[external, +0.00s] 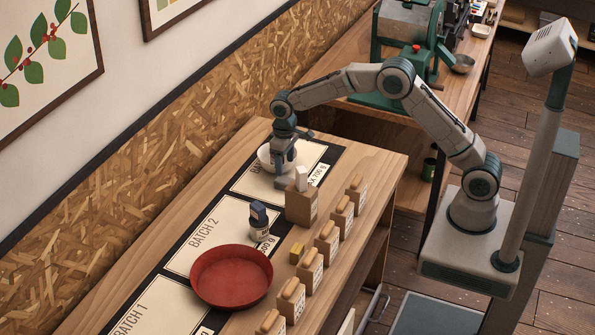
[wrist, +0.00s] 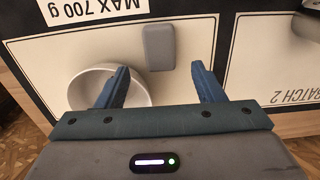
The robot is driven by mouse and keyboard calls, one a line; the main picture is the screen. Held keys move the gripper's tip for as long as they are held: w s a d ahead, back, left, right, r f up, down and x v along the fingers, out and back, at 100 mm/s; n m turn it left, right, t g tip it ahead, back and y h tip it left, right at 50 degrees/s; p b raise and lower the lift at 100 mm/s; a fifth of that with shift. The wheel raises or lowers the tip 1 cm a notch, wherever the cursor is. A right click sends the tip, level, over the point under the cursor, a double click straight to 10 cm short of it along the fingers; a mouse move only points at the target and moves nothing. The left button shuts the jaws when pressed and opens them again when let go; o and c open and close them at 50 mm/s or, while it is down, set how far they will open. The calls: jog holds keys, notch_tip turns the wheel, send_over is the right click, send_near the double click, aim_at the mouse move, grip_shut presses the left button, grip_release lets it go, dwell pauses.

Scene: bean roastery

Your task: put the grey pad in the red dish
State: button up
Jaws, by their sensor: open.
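The grey pad (wrist: 159,47) is a small rounded block lying on a cream card in the wrist view. It is just beyond my gripper (wrist: 163,72), roughly in line with the gap between the blue fingers, which are open and empty. In the external view my gripper (external: 284,178) points down over the far card, and I cannot make out the pad there. The red dish (external: 232,277) is wide, round and shallow, and looks empty. It stands nearer the camera, partly over the Batch 2 card. The wrist view does not show the dish.
A white bowl (wrist: 75,85) sits beside the left finger; it also shows in the external view (external: 264,154). A dark-capped jar (external: 259,222) stands between my gripper and the dish.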

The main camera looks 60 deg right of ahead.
aim_at(285, 180)
jog(key=s+d+r+t, duration=0.2)
jog(key=s+d+r, duration=0.1)
jog(key=s+r, duration=1.45)
jog(key=s+d+f+t, duration=0.1)
jog(key=s+d+f, duration=0.1)
jog(key=s, duration=1.7)
jog(key=shift+s+d, duration=0.2)
jog(key=shift+s, duration=0.15)
jog(key=o, duration=0.4)
jog(key=shift+s+f, duration=0.25)
jog(key=shift+s, duration=0.05)
